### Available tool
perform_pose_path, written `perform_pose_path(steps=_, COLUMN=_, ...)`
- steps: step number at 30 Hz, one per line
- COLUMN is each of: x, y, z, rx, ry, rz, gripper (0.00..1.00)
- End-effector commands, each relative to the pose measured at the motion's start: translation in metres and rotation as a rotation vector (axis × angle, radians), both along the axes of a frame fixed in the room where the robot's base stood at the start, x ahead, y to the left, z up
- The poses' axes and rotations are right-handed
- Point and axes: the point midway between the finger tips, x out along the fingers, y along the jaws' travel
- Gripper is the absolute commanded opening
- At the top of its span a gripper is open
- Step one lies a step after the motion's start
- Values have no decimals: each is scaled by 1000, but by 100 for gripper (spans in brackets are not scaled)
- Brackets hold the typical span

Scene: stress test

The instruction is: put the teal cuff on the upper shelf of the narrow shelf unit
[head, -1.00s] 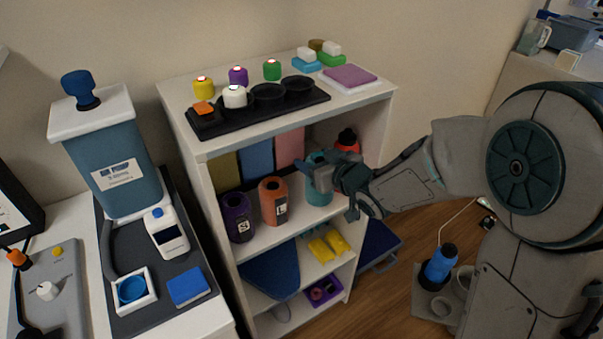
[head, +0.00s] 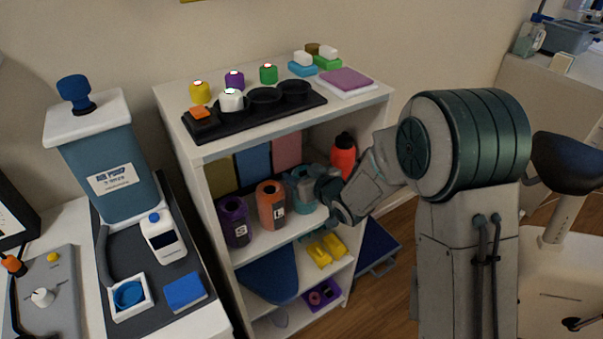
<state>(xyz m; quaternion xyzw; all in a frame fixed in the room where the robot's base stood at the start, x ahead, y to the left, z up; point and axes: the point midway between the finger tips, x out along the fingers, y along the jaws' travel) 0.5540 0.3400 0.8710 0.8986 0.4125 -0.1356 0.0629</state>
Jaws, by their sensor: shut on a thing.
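The teal cuff (head: 301,206) is a rolled cylinder on the upper shelf level of the white narrow shelf unit (head: 196,199), just right of the orange cuff (head: 270,204) marked L. My gripper (head: 303,182) reaches in from the right and is shut on the teal cuff near its top, hiding part of it. The cuff looks upright. Its base appears at or very near the shelf surface (head: 262,240); contact cannot be told for sure. A purple cuff (head: 234,222) marked S stands further left.
A red bottle (head: 343,155) stands behind my gripper to the right. Yellow items (head: 327,250) lie on the shelf below. The unit's top holds a black tray (head: 310,101) and several small items. A counter with a blue-grey dispenser (head: 111,178) stands left.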

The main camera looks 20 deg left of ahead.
Motion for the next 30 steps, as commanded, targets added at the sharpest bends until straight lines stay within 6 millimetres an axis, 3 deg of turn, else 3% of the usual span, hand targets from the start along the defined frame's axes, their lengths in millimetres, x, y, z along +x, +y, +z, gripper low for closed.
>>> perform_pose_path(steps=6, x=0, y=0, z=-4, rx=1, ry=-1, rz=0, gripper=15)
perform_pose_path(steps=7, x=0, y=0, z=-3, rx=0, ry=0, rz=0, gripper=65)
perform_pose_path(steps=9, x=0, y=0, z=-3, rx=0, ry=0, rz=0, gripper=82)
perform_pose_path(steps=21, x=0, y=0, z=3, rx=0, ry=0, rz=1, gripper=82)
perform_pose_path(steps=30, x=-33, y=-41, z=17, rx=0, ry=-1, rz=-3, gripper=82)
